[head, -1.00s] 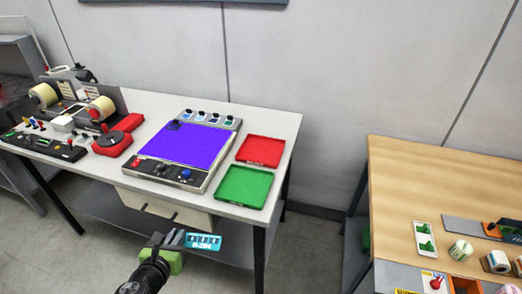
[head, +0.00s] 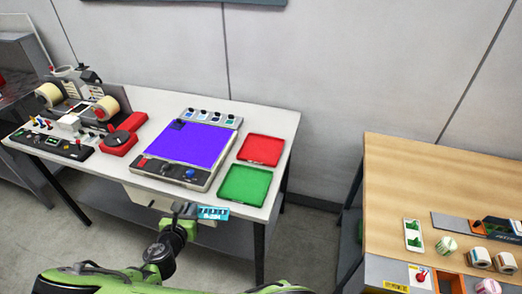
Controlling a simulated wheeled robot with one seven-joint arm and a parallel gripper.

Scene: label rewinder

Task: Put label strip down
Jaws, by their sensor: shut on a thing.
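The label strip (head: 213,213) is a small cyan strip with dark markings in the head view. My gripper (head: 192,210) is shut on its left end and holds it out to the right, by the front edge of the white table. The strip appears below the green tray (head: 245,184) in the picture; its exact height over the table edge is hard to tell. A red tray (head: 262,149) lies behind the green one. Both trays look empty. The panel with a lit violet-blue surface (head: 188,143) lies left of the trays.
A wooden table (head: 400,165) at the right holds several label rolls. A floor gap separates the tables.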

